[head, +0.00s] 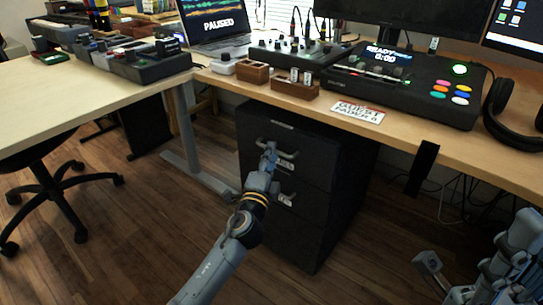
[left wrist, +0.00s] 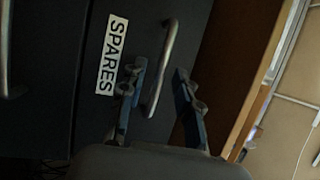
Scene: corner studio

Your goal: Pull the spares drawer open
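The spares drawer (left wrist: 60,75) is the top drawer of a black cabinet (head: 325,165) under the desk. It looks closed flush with the cabinet front. Its white SPARES label (left wrist: 112,55) and metal bar handle (left wrist: 163,68) show in the left wrist view. My left gripper (head: 268,152) is at this handle in the head view. In the left wrist view its two fingers (left wrist: 160,90) are apart, with the handle between them; I see no clear grip on it. My right arm's end (head: 430,262) is at the lower right, away from the cabinet; its finger state is unclear.
The wooden desk (head: 405,125) overhangs the cabinet and carries a mixer, a control deck and small wooden boxes. A black strap-like bracket (head: 422,168) hangs from its edge. A desk leg (head: 185,130) and wheeled chair (head: 60,195) stand left. The floor before the cabinet is clear.

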